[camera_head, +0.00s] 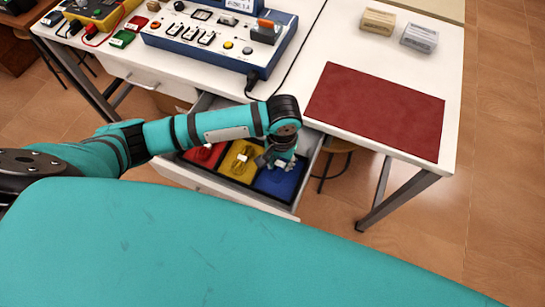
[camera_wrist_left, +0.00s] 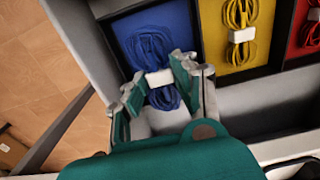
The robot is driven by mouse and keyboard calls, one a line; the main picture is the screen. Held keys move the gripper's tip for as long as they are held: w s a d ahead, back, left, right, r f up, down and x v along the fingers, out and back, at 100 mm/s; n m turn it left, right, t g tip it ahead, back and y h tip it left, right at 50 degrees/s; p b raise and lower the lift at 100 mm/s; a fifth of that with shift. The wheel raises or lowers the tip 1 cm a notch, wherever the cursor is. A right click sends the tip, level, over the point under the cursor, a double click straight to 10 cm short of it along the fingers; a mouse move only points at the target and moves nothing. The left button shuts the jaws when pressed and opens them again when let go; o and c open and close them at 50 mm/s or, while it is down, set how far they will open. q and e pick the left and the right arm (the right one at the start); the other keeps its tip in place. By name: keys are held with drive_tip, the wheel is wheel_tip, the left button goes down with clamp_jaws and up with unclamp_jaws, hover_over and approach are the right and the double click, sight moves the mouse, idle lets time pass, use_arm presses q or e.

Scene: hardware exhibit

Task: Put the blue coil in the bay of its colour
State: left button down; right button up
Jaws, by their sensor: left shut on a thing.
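The blue coil (camera_wrist_left: 150,48), tied with a white band, is between the fingers of my left gripper (camera_wrist_left: 160,80) in the left wrist view. The gripper is shut on it. The coil appears over the blue bay (camera_wrist_left: 125,22); whether it touches the floor of the bay I cannot tell. In the head view my left gripper (camera_head: 275,162) points down at the blue bay (camera_head: 280,184), the rightmost bay of the open drawer (camera_head: 220,188); the coil is mostly hidden there. My right gripper is not in view.
The yellow bay (camera_head: 236,166) and red bay (camera_head: 203,155) lie left of the blue one. A yellow coil (camera_wrist_left: 232,18) and a red coil (camera_wrist_left: 313,32) lie in them. On the white table (camera_head: 300,60) stand a control panel (camera_head: 215,40) and a dark red mat (camera_head: 375,108).

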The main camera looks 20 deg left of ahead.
sight(280, 171)
use_arm(q)
wheel_tip(280, 171, down, 2)
drive_tip(key=shift+w+f, duration=0.1)
drive_tip(key=shift+f, duration=0.25)
wheel_tip(280, 171, down, 3)
drive_tip(key=shift+a+f, duration=0.1)
drive_tip(key=shift+f, duration=0.1)
drive_tip(key=c, duration=1.4)
unclamp_jaws()
drive_tip(key=shift+c, duration=0.2)
drive_tip(key=o, duration=0.4)
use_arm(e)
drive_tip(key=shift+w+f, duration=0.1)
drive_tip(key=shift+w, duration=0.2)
